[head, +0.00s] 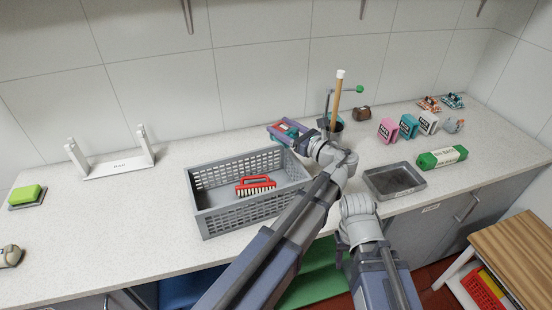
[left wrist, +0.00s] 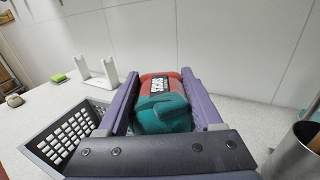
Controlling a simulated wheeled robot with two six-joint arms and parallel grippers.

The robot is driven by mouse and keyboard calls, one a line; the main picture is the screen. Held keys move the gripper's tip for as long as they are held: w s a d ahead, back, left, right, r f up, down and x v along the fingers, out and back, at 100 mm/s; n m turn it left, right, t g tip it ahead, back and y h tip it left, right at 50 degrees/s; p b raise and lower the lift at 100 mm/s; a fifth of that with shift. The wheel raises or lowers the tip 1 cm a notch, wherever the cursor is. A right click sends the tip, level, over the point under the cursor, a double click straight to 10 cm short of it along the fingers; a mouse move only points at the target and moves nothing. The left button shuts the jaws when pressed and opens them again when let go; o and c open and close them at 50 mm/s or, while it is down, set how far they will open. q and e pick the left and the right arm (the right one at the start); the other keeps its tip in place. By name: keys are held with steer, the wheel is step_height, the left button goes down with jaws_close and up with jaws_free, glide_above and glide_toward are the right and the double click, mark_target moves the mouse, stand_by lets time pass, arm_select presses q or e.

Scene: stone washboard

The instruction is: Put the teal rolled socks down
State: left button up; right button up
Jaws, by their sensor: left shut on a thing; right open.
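The teal rolled socks (left wrist: 165,115), with a red part and a black label, are between the two purple fingers of my left gripper (head: 286,131). The left gripper is shut on them, just beyond the far right corner of the grey basket (head: 243,214) in the head view. Only small patches of the socks show there, and I cannot tell whether they touch the counter. The left wrist view shows the basket (left wrist: 60,138) to the left of the gripper. My right arm's wrist shows at the lower middle of the head view, but its fingers are not visible.
A red brush (head: 255,183) lies in the basket. A container with an upright wooden handle (head: 336,98) stands right of the gripper. A grey tray (head: 395,181), a green-and-white pack (head: 442,157) and labelled packs (head: 387,129) are farther right.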

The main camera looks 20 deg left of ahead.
mark_target(282, 145)
arm_select(q)
steer(key=shift+f+b, duration=0.95)
steer(key=shift+f, duration=0.6)
arm_select(e)
steer(key=shift+f, duration=1.55)
arm_select(q)
steer(key=shift+f, duration=0.1)
arm_select(e)
steer(key=shift+f, duration=0.1)
arm_select(q)
step_height(282, 145, down, 4)
steer(key=b, duration=0.3)
steer(key=shift+r+b, duration=0.25)
steer(key=shift+b, duration=0.1)
arm_select(e)
step_height(282, 145, down, 4)
steer(key=shift+r, duration=0.25)
arm_select(q)
steer(key=shift+f+b, duration=0.55)
arm_select(e)
steer(key=shift+f, duration=0.55)
arm_select(q)
steer(key=shift+f, duration=0.1)
arm_select(e)
steer(key=shift+f, duration=0.1)
arm_select(q)
steer(key=o, duration=1.4)
steer(key=shift+c, duration=0.2)
arm_select(e)
steer(key=shift+r, duration=0.2)
